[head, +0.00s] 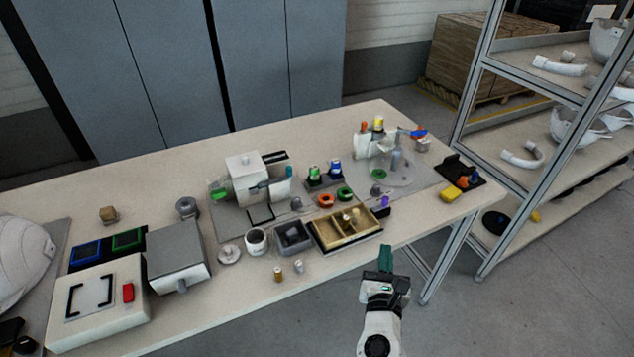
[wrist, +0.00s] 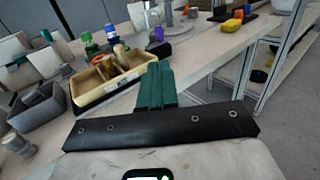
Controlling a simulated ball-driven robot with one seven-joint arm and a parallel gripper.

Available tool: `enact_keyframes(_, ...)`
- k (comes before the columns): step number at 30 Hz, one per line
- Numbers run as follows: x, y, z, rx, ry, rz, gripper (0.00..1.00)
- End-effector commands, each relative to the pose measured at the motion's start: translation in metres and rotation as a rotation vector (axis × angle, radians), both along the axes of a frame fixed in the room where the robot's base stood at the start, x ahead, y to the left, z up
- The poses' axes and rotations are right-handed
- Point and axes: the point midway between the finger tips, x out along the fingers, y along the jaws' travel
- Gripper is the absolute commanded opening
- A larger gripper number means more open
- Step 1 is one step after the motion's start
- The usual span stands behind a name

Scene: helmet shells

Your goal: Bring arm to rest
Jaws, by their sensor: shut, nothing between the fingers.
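My gripper (head: 386,259) is in front of the table's near edge, to the right of and nearer than the tan divided tray (head: 346,241). Its green fingers are together with nothing between them. In the wrist view my gripper (wrist: 154,70) points toward the table, its closed fingertips beside the right end of the tan tray (wrist: 112,88). My arm comes up from the bottom of the head view and is clear of the table objects.
The table (head: 330,288) holds a grey bin (head: 293,237), a white mug (head: 257,242), two small cylinders and a white machine (head: 243,180). A metal shelf rack (head: 515,150) with white shells stands at right. Open floor (head: 540,310) lies between table and rack.

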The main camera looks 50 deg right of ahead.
Motion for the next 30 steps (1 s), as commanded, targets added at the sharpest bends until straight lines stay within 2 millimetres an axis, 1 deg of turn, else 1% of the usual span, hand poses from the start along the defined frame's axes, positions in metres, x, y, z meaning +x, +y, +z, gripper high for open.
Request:
enact_keyframes(6,-0.001,-0.001,0.001,0.008,-0.012,-0.005,0.00)
enact_keyframes(8,-0.004,-0.003,0.004,0.035,-0.045,-0.022,0.00)
enact_keyframes(10,-0.011,-0.009,0.009,0.098,-0.125,-0.062,0.00)
enact_keyframes(12,-0.023,-0.017,0.015,0.200,-0.246,-0.126,0.00)
enact_keyframes(15,-0.043,-0.027,0.016,0.396,-0.459,-0.249,0.00)
enact_keyframes(18,-0.063,-0.031,0.006,0.609,-0.662,-0.390,0.00)
enact_keyframes(20,-0.072,-0.029,-0.003,0.735,-0.768,-0.480,0.00)
enact_keyframes(23,-0.085,-0.017,-0.022,0.944,-0.915,-0.643,0.00)
enact_keyframes(26,-0.094,0.005,-0.042,1.146,-1.020,-0.821,0.00)
enact_keyframes(29,-0.099,0.037,-0.059,1.334,-1.075,-1.015,0.00)
enact_keyframes(30,-0.101,0.052,-0.064,1.402,-1.083,-1.093,0.00)
